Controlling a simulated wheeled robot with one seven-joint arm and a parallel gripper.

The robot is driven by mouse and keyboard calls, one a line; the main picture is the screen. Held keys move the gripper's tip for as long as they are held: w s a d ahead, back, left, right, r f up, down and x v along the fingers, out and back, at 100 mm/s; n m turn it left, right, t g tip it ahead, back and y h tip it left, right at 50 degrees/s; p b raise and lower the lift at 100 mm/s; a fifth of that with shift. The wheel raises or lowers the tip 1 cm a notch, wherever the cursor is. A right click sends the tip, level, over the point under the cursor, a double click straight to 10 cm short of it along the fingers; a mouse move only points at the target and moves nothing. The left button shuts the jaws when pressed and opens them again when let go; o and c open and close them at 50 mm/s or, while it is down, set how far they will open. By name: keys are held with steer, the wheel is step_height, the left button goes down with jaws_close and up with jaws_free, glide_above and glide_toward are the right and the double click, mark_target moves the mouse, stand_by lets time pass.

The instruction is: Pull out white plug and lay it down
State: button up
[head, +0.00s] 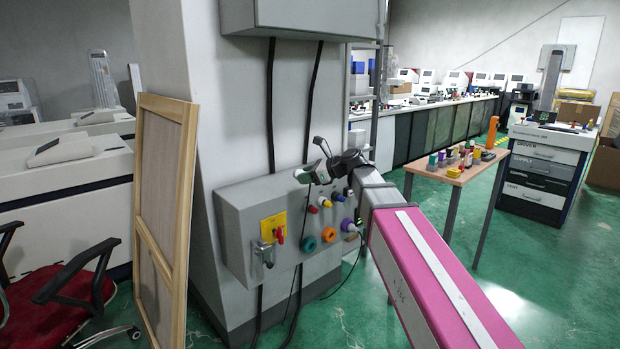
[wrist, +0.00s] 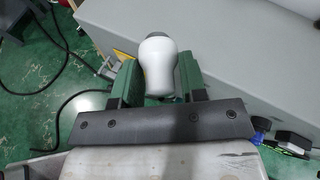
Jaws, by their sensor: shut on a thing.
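The white plug (wrist: 157,65) is between the two green fingers of my gripper (wrist: 158,77) in the wrist view, and the jaws are shut on it. Its rounded white body narrows toward the gripper, and a grey end shows at its far side. In the head view my gripper (head: 318,170) is at the upper part of the grey panel box (head: 232,225) on the pillar. The plug is too small there to make out clearly. I cannot tell whether its end is in a socket or clear of the box.
The box carries a yellow switch plate (head: 273,227), a teal round socket (head: 309,245), an orange one (head: 329,234) and a purple plug (head: 348,225). Black cables hang below. A wooden table (head: 456,180) with small coloured items stands right. A wooden frame (head: 163,200) leans left.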

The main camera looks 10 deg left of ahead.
glide_above(287, 186)
steer(key=shift+a+f, duration=0.1)
steer(key=shift+f, duration=0.3)
steer(key=shift+s+f, duration=0.2)
steer(key=shift+f, duration=1.7)
steer(key=shift+f, duration=0.2)
